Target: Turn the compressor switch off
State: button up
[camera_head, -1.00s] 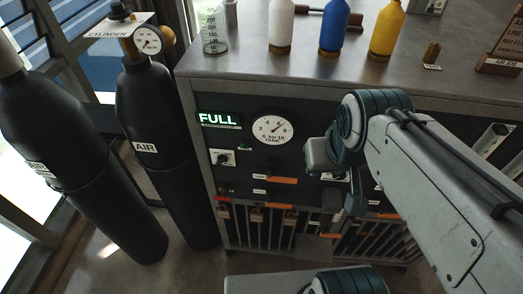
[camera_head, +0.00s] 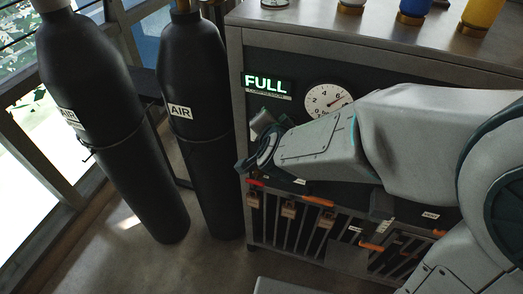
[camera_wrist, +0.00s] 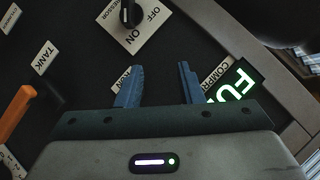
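The compressor switch (camera_wrist: 129,14) is a black knob on a white plate marked OFF and ON, at the top of the wrist view. The knob's upper part is cut off by the frame edge; its visible end lies near the word ON. My gripper (camera_wrist: 160,67) is open and empty, its two blue fingers apart, pointing towards the panel below the switch plate in the picture. In the head view my gripper (camera_head: 260,145) is in front of the panel under the lit FULL sign (camera_head: 266,86), and it hides the switch there.
A tank gauge (camera_head: 326,99) sits right of the FULL sign. Orange handles (camera_head: 318,201) and padlocks line the panel's lower part. Two black AIR cylinders (camera_head: 195,130) stand left of the cabinet. Bottles (camera_head: 411,10) stand on its top. An orange handle (camera_wrist: 15,112) shows at the wrist view's left.

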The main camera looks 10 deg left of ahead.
jog(key=shift+s+a+f+m+t+h+b, duration=2.05)
jog(key=shift+s+f+t+h+b, duration=0.9)
jog(key=shift+f, duration=2)
jog(key=w+b, duration=0.1)
jog(key=w, duration=0.7)
jog(key=shift+w+d, duration=0.25)
jog(key=shift+w, duration=0.1)
jog(key=shift+n+y, duration=0.25)
jog(key=shift+y, duration=0.2)
grip_shut()
